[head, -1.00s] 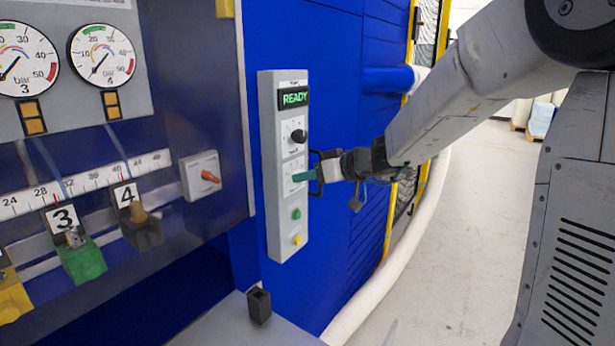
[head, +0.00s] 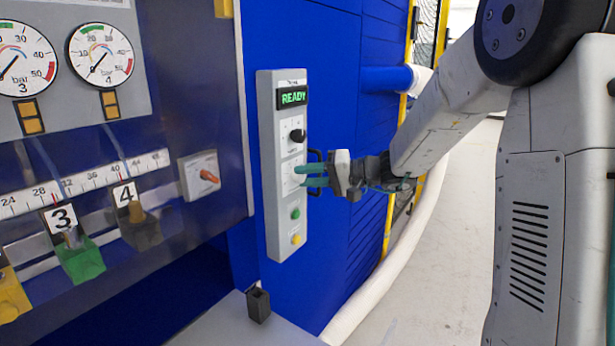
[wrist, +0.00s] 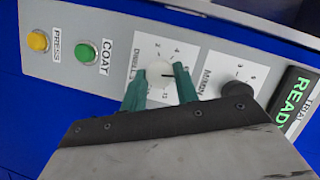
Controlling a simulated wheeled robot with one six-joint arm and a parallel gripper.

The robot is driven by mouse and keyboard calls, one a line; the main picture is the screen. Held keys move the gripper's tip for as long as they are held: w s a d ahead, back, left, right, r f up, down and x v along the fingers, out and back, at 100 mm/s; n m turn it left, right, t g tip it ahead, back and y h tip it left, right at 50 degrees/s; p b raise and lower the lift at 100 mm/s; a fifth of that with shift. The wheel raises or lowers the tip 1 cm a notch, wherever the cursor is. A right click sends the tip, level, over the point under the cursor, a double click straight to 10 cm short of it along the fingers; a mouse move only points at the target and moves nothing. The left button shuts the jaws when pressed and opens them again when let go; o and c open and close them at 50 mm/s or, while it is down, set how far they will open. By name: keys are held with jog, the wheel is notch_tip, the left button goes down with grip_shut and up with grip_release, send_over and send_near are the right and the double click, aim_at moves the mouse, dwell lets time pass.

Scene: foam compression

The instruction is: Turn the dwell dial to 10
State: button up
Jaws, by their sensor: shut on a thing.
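The dwell dial is a small pale round knob (wrist: 155,76) on a white scale plate (wrist: 150,50) marked "DWELL", on the grey control panel. In the wrist view a dark pointer line on the knob points to the right of the picture. The numbers around it are too small to read surely. My gripper (wrist: 157,88) has its green fingers on either side of the knob, shut on it. In the head view my gripper (head: 303,175) reaches the panel (head: 268,190) from the right, and the fingers mostly hide the dial.
A black knob (head: 297,136) sits above the dial, under a display (head: 293,96) reading READY. A green button (head: 295,213) and a yellow button (head: 296,239) lie below. Gauges (head: 99,53) are at left.

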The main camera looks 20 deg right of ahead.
jog(key=m+y, duration=0.2)
jog(key=m, duration=0.2)
jog(key=shift+f, duration=0.2)
jog(key=m+t+y, duration=0.1)
jog(key=m, duration=0.2)
jog(key=shift+f+m, duration=0.15)
jog(key=shift+m, duration=0.15)
jog(key=m+t, duration=0.1)
jog(key=m, duration=0.3)
jog(key=m+t, duration=0.2)
jog(key=m, duration=0.2)
jog(key=shift+s+a+f, duration=0.1)
jog(key=shift+s+f, duration=0.05)
jog(key=shift+f, duration=0.05)
jog(key=shift+t, duration=0.4)
jog(key=o, duration=1)
jog(key=v, duration=0.8)
